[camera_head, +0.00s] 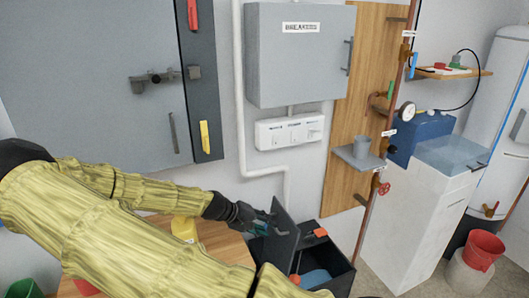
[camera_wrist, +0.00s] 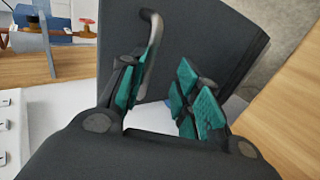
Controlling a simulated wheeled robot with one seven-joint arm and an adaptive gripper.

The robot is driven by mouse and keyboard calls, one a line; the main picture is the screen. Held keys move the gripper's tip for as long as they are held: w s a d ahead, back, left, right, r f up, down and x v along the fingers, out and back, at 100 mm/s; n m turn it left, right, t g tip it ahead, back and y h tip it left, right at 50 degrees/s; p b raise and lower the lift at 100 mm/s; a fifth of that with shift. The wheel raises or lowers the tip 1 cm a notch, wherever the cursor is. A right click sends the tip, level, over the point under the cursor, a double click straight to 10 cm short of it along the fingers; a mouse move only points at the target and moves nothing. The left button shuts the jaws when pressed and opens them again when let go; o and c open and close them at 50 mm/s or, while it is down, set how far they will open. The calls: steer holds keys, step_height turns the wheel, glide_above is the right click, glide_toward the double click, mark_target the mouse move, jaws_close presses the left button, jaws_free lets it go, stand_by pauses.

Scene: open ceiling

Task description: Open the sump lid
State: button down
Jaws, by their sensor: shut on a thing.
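The sump is a black open-topped box (camera_head: 340,283) on the floor at the lower middle of the head view. Its dark grey lid (camera_head: 284,236) stands tilted steeply up at the box's left side, so the inside shows. The lid (camera_wrist: 205,35) also fills the upper middle of the wrist view, with a curved grey handle (camera_wrist: 153,40) on its face. My gripper (camera_head: 254,222) is at the lid's left face, its teal finger pads (camera_wrist: 160,95) at the handle, shut on it. The exact contact is partly hidden by the fingers.
A wooden table (camera_head: 215,240) with a yellow container (camera_head: 184,229) lies beneath my arm. A blue item (camera_head: 316,278) shows inside the box. A copper pipe (camera_head: 370,215) with valves and a white cabinet (camera_head: 420,215) stand to the right.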

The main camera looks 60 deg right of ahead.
steer(key=shift+s+a+f, duration=0.35)
steer(key=shift+a+f, duration=0.15)
steer(key=shift+f, duration=0.3)
steer(key=c, duration=1.5)
jaws_free()
steer(key=v, duration=1.2)
steer(key=shift+w+d, duration=0.3)
